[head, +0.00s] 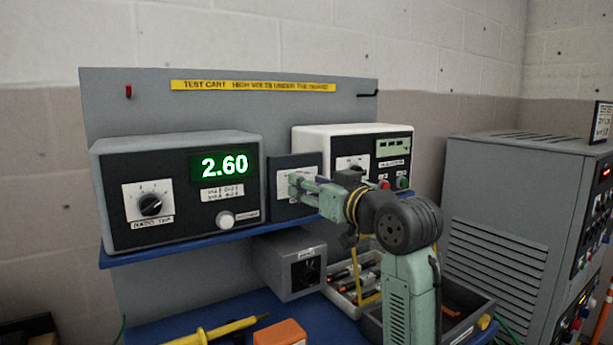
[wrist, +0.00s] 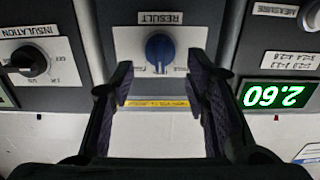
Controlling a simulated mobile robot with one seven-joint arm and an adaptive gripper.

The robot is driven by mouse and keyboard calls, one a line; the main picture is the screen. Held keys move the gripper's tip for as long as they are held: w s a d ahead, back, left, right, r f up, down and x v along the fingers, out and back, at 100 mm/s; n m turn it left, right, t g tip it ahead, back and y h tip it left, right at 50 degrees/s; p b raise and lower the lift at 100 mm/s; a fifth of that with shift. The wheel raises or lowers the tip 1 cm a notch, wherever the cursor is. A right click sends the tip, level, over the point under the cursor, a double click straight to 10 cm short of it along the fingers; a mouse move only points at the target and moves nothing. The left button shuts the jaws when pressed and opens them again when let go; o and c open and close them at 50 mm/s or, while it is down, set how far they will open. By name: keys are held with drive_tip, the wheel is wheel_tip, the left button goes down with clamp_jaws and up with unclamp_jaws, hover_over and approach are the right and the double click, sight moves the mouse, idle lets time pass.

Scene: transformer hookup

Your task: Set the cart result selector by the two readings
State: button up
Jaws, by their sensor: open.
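The result selector is a blue round knob (wrist: 160,50) on a white plate labelled RESULT, upside down in the wrist view. My gripper (wrist: 160,82) is open, its dark fingers spread to either side just short of the knob, apparently not touching it. In the head view my gripper (head: 306,186) is in front of the dark result panel (head: 283,208) and hides its knob. The left meter display (head: 225,165) reads 2.60, and it also shows in the wrist view (wrist: 274,95). The right tester's small display (head: 393,147) is too small to read.
The meter box (head: 178,148) with a black dial stands left of the result panel, the white-topped insulation tester (head: 350,131) right. Both sit on a blue shelf (head: 170,251). Below are a grey box (head: 278,268), a yellow probe (head: 222,330) and trays. A grey cabinet (head: 505,220) stands right.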

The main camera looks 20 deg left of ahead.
drive_tip(key=shift+x, duration=0.9)
drive_tip(key=shift+c, duration=0.3)
clamp_jaws()
